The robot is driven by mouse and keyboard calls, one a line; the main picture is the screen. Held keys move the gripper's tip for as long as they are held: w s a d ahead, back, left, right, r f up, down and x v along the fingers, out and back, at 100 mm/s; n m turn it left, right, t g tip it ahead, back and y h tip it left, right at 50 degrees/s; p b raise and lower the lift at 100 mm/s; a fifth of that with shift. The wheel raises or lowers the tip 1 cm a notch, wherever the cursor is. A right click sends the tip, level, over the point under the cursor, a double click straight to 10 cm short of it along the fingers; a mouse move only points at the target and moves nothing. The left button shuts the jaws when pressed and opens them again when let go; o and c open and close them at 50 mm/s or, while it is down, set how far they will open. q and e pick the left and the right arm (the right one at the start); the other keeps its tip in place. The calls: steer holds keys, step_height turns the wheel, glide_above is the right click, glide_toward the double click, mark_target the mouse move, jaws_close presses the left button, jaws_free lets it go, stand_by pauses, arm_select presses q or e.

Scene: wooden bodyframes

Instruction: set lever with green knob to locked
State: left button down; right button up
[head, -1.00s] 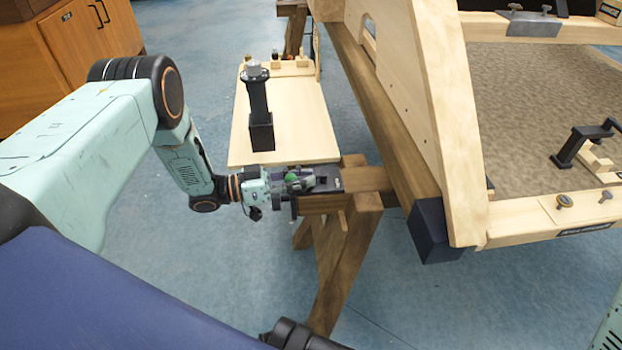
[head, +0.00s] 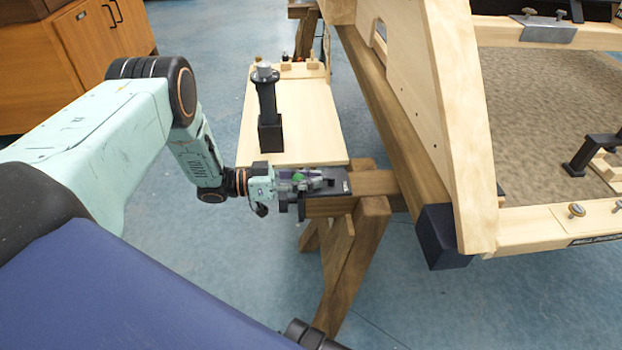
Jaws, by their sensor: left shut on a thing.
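The green knob (head: 298,177) shows as a small green patch between the fingers of my left gripper (head: 297,183). The gripper is shut on it, at the end of the wooden beam. The lever's dark base plate (head: 335,182) lies on top of that beam, just right of the fingers. The fingers hide most of the lever, so its exact angle cannot be told. My right gripper does not show.
A pale wooden board (head: 308,110) with a black post (head: 268,118) on it lies behind the gripper. The large wooden frame (head: 450,120) stands close on the right, with a dark corner block (head: 442,238). Blue floor (head: 220,270) is open in front.

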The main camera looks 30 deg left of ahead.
arm_select(q)
steer(key=c, duration=1.4)
jaws_free()
steer(key=v, duration=1.2)
steer(key=shift+a, duration=0.1)
